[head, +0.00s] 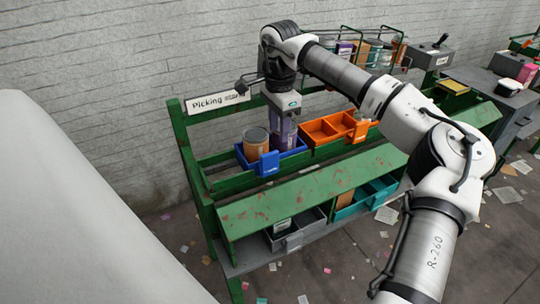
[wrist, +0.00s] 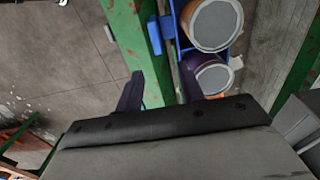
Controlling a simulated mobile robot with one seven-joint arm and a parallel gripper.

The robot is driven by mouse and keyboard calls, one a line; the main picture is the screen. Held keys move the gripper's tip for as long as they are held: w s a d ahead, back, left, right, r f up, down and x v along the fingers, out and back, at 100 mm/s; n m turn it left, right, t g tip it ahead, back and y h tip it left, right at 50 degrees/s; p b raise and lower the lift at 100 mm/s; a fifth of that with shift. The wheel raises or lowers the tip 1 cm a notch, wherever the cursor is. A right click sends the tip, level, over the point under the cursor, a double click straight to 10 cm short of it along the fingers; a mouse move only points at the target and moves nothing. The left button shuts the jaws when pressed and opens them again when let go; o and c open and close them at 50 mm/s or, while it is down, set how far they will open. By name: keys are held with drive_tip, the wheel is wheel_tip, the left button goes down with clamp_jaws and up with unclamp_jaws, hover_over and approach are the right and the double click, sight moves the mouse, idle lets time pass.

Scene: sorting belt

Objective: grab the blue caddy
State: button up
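The blue caddy (head: 243,155) sits on the upper shelf of a green rack in the head view. A brown jar with a grey lid (head: 255,143) stands at its left end, and a blue tab shows on its front. In the wrist view part of the caddy (wrist: 185,45) shows at upper centre, with the brown jar (wrist: 213,25) and a purple jar (wrist: 213,79) seen from above. My gripper (head: 284,128) points down over the caddy's right end. In the wrist view my gripper (wrist: 160,82) appears open; one dark finger shows clearly left of the caddy, the other is hard to separate from the purple jar.
An orange caddy (head: 318,131) stands just right of the blue one. Below, a grey bin (head: 312,229) and a teal bin (head: 375,193) sit under the rack's sloped green board (head: 265,207). The "Picking" sign (head: 205,102) is behind to the left. Scraps litter the floor.

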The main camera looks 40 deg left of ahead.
drive_tip(key=p, duration=0.2)
approach(278, 171)
drive_tip(key=f, duration=0.5)
drive_tip(key=shift+w+a+f, duration=0.15)
drive_tip(key=shift+w+a, duration=0.1)
clamp_jaws()
